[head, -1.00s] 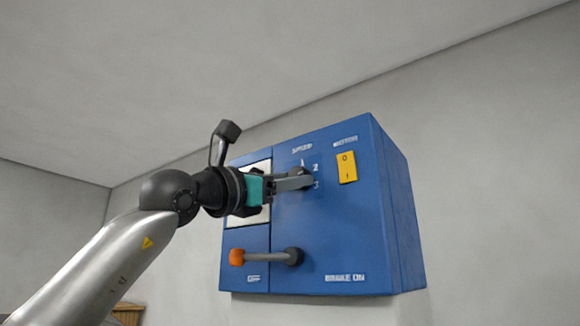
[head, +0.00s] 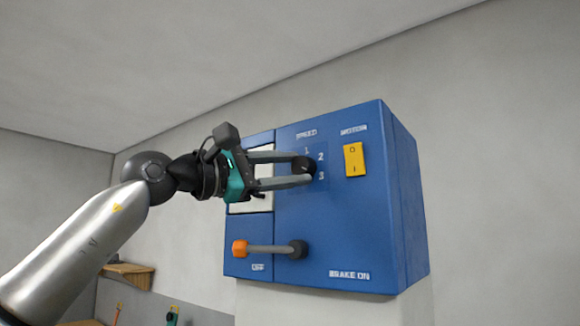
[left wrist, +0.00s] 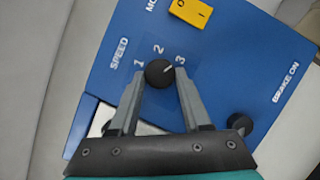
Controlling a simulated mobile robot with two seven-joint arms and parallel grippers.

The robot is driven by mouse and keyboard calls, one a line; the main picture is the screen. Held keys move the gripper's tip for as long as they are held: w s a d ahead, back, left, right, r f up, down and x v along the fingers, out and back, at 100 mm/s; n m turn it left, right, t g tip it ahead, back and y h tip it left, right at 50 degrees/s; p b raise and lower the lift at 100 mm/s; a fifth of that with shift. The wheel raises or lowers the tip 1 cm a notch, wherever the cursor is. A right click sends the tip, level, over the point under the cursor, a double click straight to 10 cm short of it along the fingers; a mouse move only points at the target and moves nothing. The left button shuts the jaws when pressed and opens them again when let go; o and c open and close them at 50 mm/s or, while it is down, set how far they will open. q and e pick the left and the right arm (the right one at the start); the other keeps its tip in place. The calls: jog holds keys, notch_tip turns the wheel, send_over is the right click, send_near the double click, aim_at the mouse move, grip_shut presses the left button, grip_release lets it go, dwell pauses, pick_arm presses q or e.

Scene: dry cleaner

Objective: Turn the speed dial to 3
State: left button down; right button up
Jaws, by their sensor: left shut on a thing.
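The speed dial is a round black knob (left wrist: 157,74) on the blue control box, with the numbers 1, 2 and 3 around it. It also shows in the head view (head: 307,167), partly covered by the fingers. In the left wrist view its white pointer mark points towards the 3. My left gripper (head: 303,168) is shut on the dial, one finger on each side of it; in the left wrist view the fingers (left wrist: 160,75) flank the knob. My right gripper is not in view.
The blue box (head: 340,230) is mounted against a grey wall. A yellow motor switch (head: 354,159) sits right of the dial. A brake lever with an orange end (head: 239,248) sticks out below. A wooden shelf (head: 128,275) is at lower left.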

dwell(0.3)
pick_arm(q)
jog(key=shift+c, duration=1.8)
grip_release()
jog(key=b+v, duration=0.6)
jog(key=v, duration=0.9)
jog(key=shift+s, duration=0.15)
